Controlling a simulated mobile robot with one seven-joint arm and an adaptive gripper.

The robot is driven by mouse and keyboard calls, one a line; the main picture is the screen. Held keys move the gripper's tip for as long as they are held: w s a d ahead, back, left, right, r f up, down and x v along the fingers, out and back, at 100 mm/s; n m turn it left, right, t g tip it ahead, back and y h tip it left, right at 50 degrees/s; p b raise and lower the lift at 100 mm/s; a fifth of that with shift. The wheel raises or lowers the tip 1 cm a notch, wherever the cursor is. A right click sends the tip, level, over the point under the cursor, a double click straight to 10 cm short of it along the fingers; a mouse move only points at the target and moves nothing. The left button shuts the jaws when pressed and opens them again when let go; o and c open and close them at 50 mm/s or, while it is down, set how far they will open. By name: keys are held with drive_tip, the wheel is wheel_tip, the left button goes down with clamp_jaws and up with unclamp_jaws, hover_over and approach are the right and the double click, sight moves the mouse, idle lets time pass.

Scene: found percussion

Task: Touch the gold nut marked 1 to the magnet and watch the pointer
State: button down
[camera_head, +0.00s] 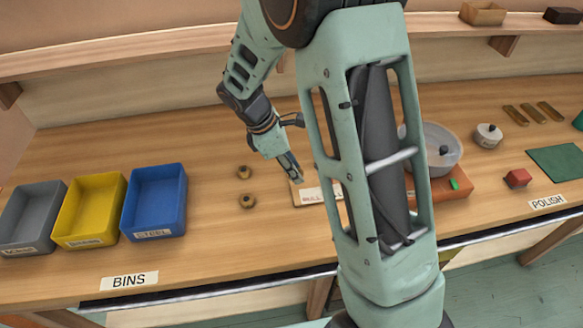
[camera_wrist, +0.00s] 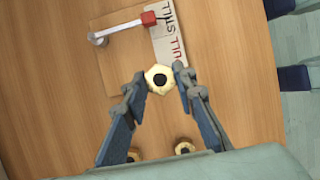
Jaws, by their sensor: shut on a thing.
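My gripper (camera_head: 297,178) is shut on a gold nut (camera_wrist: 159,79) with a dark centre; it shows in the wrist view with a fingertip (camera_wrist: 158,87) on either side. I cannot read a number on the nut. Ahead of it is a light board (camera_head: 307,197), also in the wrist view (camera_wrist: 119,67), with a white label reading PULL and STILL (camera_wrist: 172,38). A pale rod (camera_wrist: 117,31) with a red block (camera_wrist: 149,18) at its end, seemingly the magnet and pointer assembly, lies over the board. The nut is apart from the red block. My arm hides part of the board in the head view.
Two more gold nuts (camera_head: 244,172) (camera_head: 247,201) stand on the bench left of the gripper. Grey (camera_head: 32,245), yellow (camera_head: 88,238) and blue (camera_head: 154,231) bins stand at the left. A clear tub (camera_head: 440,145) on an orange base stands right of my arm.

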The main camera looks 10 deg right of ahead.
drive_tip(key=b+x, duration=0.3)
drive_tip(key=x, duration=0.1)
drive_tip(key=shift+d+f, duration=0.25)
drive_tip(key=shift+f, duration=0.05)
drive_tip(key=shift+d, duration=1.6)
drive_tip(key=shift+d+p, duration=0.35)
drive_tip(key=shift+d, duration=0.25)
drive_tip(key=shift+a, duration=0.15)
drive_tip(key=shift+a, duration=1.6)
drive_tip(key=shift+a, duration=0.1)
idle(0.9)
drive_tip(key=shift+a, duration=2.4)
wheel_tip(320, 180, up, 8)
drive_tip(key=p, duration=0.6)
drive_tip(key=shift+p, duration=0.3)
